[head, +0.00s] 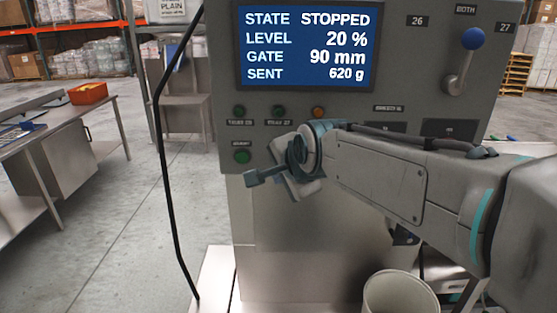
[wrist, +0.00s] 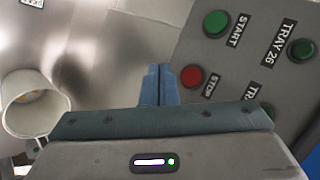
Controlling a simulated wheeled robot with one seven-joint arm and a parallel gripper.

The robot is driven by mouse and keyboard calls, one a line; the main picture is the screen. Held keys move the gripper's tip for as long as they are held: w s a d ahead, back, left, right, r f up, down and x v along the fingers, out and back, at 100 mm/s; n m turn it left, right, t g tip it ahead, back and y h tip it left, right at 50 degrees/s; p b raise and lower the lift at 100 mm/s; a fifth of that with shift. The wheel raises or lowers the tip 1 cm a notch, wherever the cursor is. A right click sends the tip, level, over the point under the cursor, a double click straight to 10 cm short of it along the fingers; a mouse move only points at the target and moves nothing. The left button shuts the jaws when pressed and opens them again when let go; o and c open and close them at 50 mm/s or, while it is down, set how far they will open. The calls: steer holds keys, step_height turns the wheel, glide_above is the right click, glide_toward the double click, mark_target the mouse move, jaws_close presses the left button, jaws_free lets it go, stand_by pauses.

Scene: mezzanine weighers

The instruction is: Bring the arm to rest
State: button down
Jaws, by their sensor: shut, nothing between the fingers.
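My gripper (head: 252,178) is in front of the lower part of the grey control panel (head: 222,60) in the head view, with my arm reaching in from the right. In the wrist view the gripper's blue fingers (wrist: 159,72) are together with nothing between them. Their tips are close to a red STOP button (wrist: 192,76); I cannot tell whether they touch the panel. The green START button (wrist: 216,23) is above it. In the head view the red button is hidden behind my gripper. The screen (head: 306,46) reads STOPPED, level 20 %, gate 90 mm, sent 620 g.
A lever with a blue knob (head: 473,39) is at the panel's upper right. A pale round container (head: 400,296) stands below my arm and also shows in the wrist view (wrist: 28,122). A black cable (head: 163,150) hangs left of the panel. Open floor (head: 120,225) lies left.

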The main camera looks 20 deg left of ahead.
stand_by(0.4)
steer(key=s+d+f+n+g+h, duration=0.1)
steer(key=s+d+f+n+h, duration=0.2)
steer(key=d, duration=0.6)
steer(key=s+d+f+n+g+h, duration=0.1)
steer(key=s+d+f, duration=0.3)
steer(key=d, duration=0.6)
steer(key=s+d+f+n+g+h, duration=0.1)
steer(key=s+d+f+n+g, duration=0.2)
steer(key=s+d+f, duration=0.5)
steer(key=s+d+n, duration=0.1)
steer(key=s, duration=0.1)
steer(key=shift+s+d+f+h, duration=0.25)
steer(key=shift+s+d+h, duration=0.05)
steer(key=shift+s+h, duration=0.1)
